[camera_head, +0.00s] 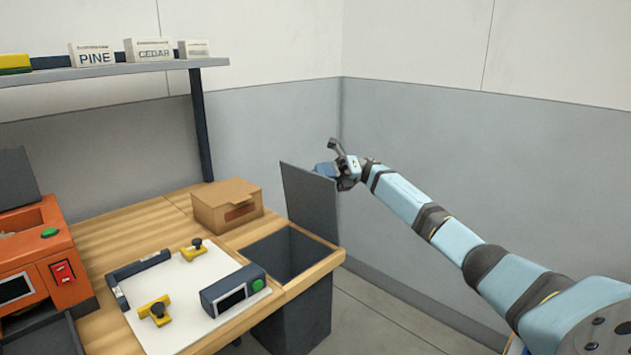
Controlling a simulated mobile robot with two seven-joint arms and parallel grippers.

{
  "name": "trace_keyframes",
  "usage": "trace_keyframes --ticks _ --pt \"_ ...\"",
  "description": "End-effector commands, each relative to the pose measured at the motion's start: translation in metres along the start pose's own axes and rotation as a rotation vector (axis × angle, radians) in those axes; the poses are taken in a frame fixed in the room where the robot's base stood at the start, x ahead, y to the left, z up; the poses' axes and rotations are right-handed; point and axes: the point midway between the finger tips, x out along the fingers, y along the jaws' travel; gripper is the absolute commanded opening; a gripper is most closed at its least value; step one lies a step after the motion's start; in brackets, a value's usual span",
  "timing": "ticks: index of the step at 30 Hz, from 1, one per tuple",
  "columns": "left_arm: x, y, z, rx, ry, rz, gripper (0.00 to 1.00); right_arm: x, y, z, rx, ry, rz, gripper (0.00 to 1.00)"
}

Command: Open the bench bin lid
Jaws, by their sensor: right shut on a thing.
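The bench bin (308,315) is a dark grey box set into the right end of the wooden bench. Its opening shows, and the inside looks empty as far as I can see. The grey lid (309,208) stands up, nearly vertical, at the back right of the opening. My right gripper (333,170) is at the upper right edge of the lid, shut on a blue piece there that looks like the lid's handle. The exact grip is small and partly hidden by the lid. My left gripper is not in view.
A cardboard box (227,205) stands on the bench left of the lid. A white board (190,290) with yellow clamps (155,311) and a dark device (233,290) lies in front. An orange machine (45,250) is at left. A shelf (110,70) hangs above. Walls close off the back and right.

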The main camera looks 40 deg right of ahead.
Motion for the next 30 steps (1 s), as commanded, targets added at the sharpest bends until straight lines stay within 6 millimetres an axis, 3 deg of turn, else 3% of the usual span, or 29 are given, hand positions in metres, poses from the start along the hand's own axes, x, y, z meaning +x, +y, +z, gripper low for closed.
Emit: trace_keyframes --ticks 13,14,17,26,30 --pt "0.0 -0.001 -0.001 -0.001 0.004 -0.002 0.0 -0.002 0.0 0.001 0.003 -0.008 0.006 0.0" --pt "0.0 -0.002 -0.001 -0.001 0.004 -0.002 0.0 -0.002 0.0 0.001 0.003 -0.007 0.006 0.29" --pt "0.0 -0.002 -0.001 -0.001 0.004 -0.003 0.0 -0.002 0.0 0.0 0.003 -0.007 0.006 0.52" --pt "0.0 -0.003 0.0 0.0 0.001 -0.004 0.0 -0.003 0.0 0.0 0.003 -0.007 0.005 0.52" --pt "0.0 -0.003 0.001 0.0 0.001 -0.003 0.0 -0.015 -0.001 0.001 0.003 -0.008 0.004 0.52"
